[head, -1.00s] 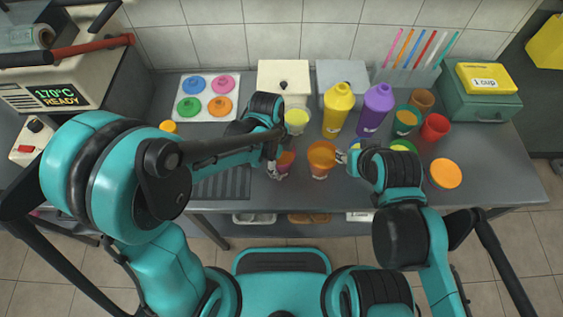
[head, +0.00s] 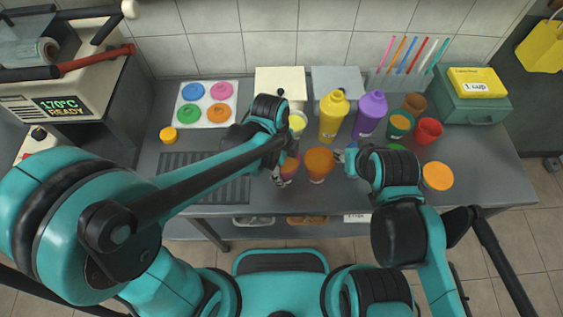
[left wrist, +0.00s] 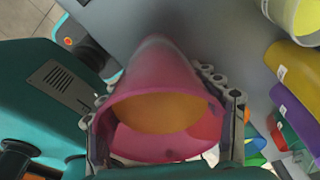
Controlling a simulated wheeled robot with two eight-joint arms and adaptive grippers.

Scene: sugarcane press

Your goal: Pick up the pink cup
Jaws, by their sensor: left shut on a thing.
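The pink cup (head: 289,169) shows in the head view at the front of the counter, just left of an orange cup (head: 318,163). My left gripper (head: 279,175) is shut on it. In the left wrist view the pink cup (left wrist: 157,72) sits between the two fingers, one on each side, with orange contents inside. I cannot tell whether its base touches the counter. My right gripper (head: 345,156) is just right of the orange cup; its fingers are too small and partly hidden to tell if open.
Yellow (head: 334,117) and purple (head: 370,114) bottles stand behind the cups. Green, brown and red cups (head: 428,130) are at the right. A tray of coloured lids (head: 207,117) and a dark ribbed mat (head: 178,185) are at the left. The counter's front edge is close.

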